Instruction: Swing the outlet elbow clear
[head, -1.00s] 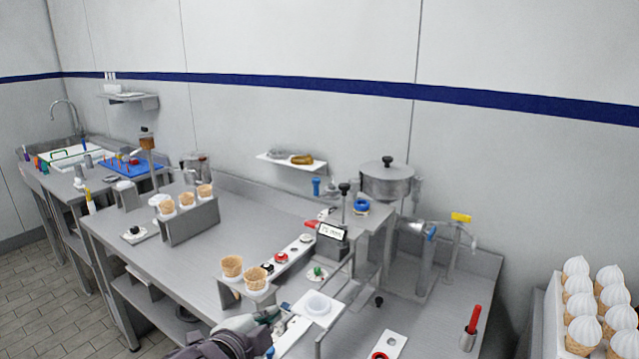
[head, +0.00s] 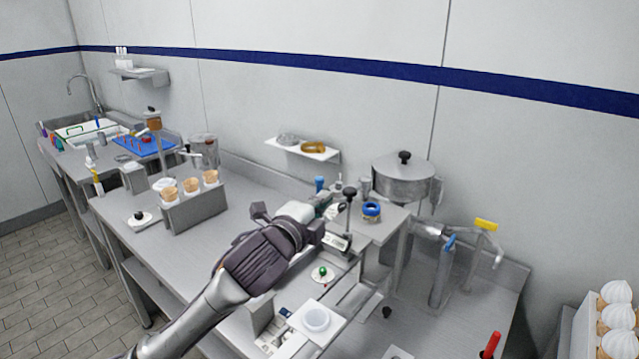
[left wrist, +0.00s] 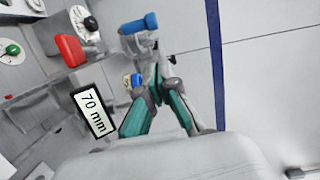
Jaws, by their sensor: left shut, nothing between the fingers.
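A lidded metal pot (head: 403,180) stands on a raised stand at the back right. Below and right of it is a short pale pipe (head: 432,231) with a blue lever (head: 450,242); it may be the outlet elbow, but I cannot tell for certain. My left gripper (head: 325,204) is over the bench, left of the pot, apart from that pipe. In the left wrist view its teal fingers (left wrist: 154,62) are shut with nothing held. A grey fitting with a blue top (left wrist: 138,23) shows beyond the fingertips. My right gripper is out of view.
A black-knobbed post (head: 348,196) and a sign, reading "70 mm" in the left wrist view (left wrist: 93,110), stand close to my left gripper. A yellow-handled post (head: 486,224) stands farther right. A wall shelf (head: 302,150) hangs behind.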

